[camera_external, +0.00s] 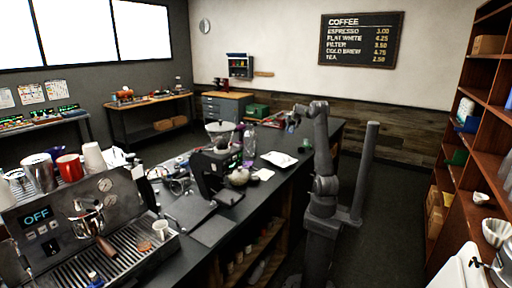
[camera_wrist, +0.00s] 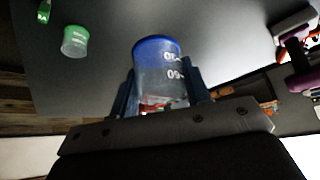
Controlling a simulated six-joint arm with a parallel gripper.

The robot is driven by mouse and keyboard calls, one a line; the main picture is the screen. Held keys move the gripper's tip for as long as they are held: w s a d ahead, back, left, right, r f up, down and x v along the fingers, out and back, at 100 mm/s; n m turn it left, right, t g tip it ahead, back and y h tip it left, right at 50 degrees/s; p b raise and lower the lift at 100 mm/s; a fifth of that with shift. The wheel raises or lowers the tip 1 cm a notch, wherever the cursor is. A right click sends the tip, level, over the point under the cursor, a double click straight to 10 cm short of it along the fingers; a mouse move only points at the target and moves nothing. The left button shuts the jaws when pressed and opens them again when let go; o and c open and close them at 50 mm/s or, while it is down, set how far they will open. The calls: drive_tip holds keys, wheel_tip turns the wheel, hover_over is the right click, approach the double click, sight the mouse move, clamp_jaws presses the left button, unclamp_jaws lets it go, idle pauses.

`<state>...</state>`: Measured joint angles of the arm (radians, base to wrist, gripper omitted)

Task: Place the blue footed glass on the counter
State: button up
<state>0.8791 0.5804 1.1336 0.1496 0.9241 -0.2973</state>
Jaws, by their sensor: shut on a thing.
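The blue footed glass (camera_wrist: 158,62) is a clear, marked vessel with a blue end. In the wrist view it sits between the two dark fingers of my gripper (camera_wrist: 160,92), which is shut on it. The blue end points away from the palm, toward the dark counter (camera_wrist: 110,18); I cannot tell whether it touches. In the external view my gripper (camera_external: 293,118) is over the far right part of the counter (camera_external: 215,229), and the glass is too small to make out clearly.
A similar green-ended glass (camera_wrist: 75,41) stands on the counter, with another green item (camera_wrist: 44,10) near it. A purple and dark object (camera_wrist: 300,75) is at the right.

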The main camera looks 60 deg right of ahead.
drive_tip(key=s+d+f+m, duration=0.2)
drive_tip(key=s+d+f, duration=0.1)
drive_tip(key=s+f, duration=0.3)
drive_tip(key=shift+g+h, duration=0.3)
drive_tip(key=w+a+f, duration=0.1)
drive_tip(key=w+f, duration=0.1)
drive_tip(key=w, duration=0.1)
drive_tip(key=w+f, duration=0.2)
drive_tip(key=w, duration=0.1)
drive_tip(key=w+a+f, duration=0.1)
drive_tip(key=w, duration=0.2)
drive_tip(key=shift+w+a+f, duration=0.25)
drive_tip(key=shift+a+f, duration=0.05)
drive_tip(key=shift+f, duration=0.1)
drive_tip(key=shift+w+f, duration=0.1)
drive_tip(key=shift+f, duration=1.95)
drive_tip(key=shift+f, duration=0.15)
drive_tip(key=o, duration=1)
